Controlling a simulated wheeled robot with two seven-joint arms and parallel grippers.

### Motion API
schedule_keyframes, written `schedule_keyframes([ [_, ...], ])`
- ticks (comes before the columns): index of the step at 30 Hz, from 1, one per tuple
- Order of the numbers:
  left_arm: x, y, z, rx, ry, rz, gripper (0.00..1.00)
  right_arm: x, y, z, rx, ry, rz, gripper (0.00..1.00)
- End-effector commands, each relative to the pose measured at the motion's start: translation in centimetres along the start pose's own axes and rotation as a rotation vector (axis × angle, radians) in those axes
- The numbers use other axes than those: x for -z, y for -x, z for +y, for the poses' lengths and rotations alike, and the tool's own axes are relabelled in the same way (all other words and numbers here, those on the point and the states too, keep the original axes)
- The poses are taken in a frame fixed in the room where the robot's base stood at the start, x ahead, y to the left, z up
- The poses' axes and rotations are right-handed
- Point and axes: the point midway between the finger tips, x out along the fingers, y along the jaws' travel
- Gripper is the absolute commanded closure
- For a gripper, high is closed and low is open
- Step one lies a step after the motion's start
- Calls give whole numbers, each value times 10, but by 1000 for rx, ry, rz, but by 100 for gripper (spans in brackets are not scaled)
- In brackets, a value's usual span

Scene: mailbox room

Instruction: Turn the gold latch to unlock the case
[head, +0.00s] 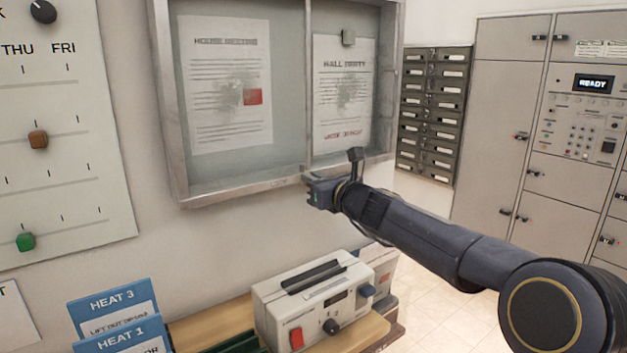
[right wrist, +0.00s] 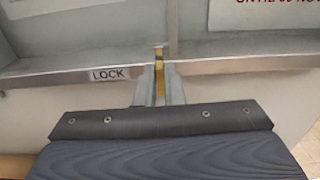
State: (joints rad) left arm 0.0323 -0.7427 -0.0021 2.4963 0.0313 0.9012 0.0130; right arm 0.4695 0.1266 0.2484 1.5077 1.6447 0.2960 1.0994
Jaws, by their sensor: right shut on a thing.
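The case (head: 290,186) is a grey metal-framed glass notice case on the wall, with two panes and papers inside. Its lower rail also shows in the right wrist view (right wrist: 215,68), with a LOCK label (right wrist: 108,74) left of the gripper. The gold latch (right wrist: 159,75) is a narrow upright gold strip at the rail, between my right gripper's fingers. My right gripper (head: 311,180) is at the lower rail, near the middle post, shut on the gold latch; it also shows in the right wrist view (right wrist: 160,92). In the head view the latch is hidden by the gripper. My left gripper is not in view.
A beige device (head: 270,306) with a black handle and a red switch stands on a wooden shelf (head: 200,329) below the case. Blue HEAT cards (head: 112,300) stand at lower left. A slider board (head: 75,190) hangs at left. Dark mailboxes (head: 435,115) and grey lockers (head: 490,140) are at right.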

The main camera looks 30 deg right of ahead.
Motion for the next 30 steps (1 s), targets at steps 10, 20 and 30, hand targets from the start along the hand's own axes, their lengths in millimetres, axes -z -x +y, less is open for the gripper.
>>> schedule_keyframes([
  [10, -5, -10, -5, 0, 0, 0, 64, 2, 0, 1, 0, 137, 0, 100],
  [20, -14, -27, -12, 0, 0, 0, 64, 4, 0, 4, 0, 429, -2, 100],
  [30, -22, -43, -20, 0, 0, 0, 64, 5, 0, 6, 0, 753, -1, 100],
])
